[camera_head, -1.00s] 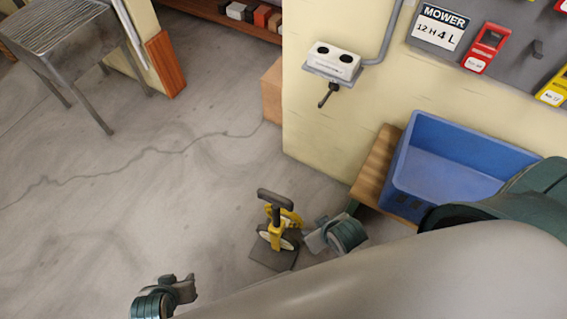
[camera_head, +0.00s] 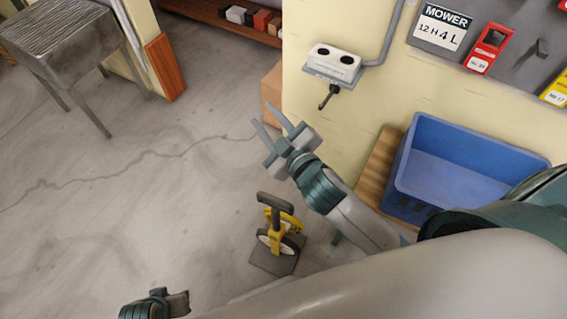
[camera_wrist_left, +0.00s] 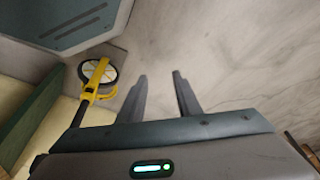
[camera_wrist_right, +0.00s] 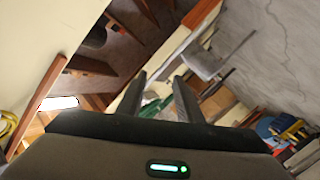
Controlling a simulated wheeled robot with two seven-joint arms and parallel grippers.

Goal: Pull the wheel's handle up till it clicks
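The measuring wheel (camera_head: 279,240) has a yellow fork and a pale disc with a dark rim. It stands upright on a dark square base on the floor. Its dark handle (camera_head: 273,201) is a short crossbar just above the yellow fork. In the left wrist view the wheel (camera_wrist_left: 98,72) shows left of the fingers. My right gripper (camera_head: 269,131) is open and empty, beyond the handle in the picture and apart from it. My left gripper (camera_head: 184,302) is at the bottom edge, left of the wheel; its fingers (camera_wrist_left: 160,92) are apart with nothing between them.
A blue crate (camera_head: 462,170) on a wooden stand is at the right by the wall. A metal table (camera_head: 60,35) stands far left. The floor left of the wheel is clear.

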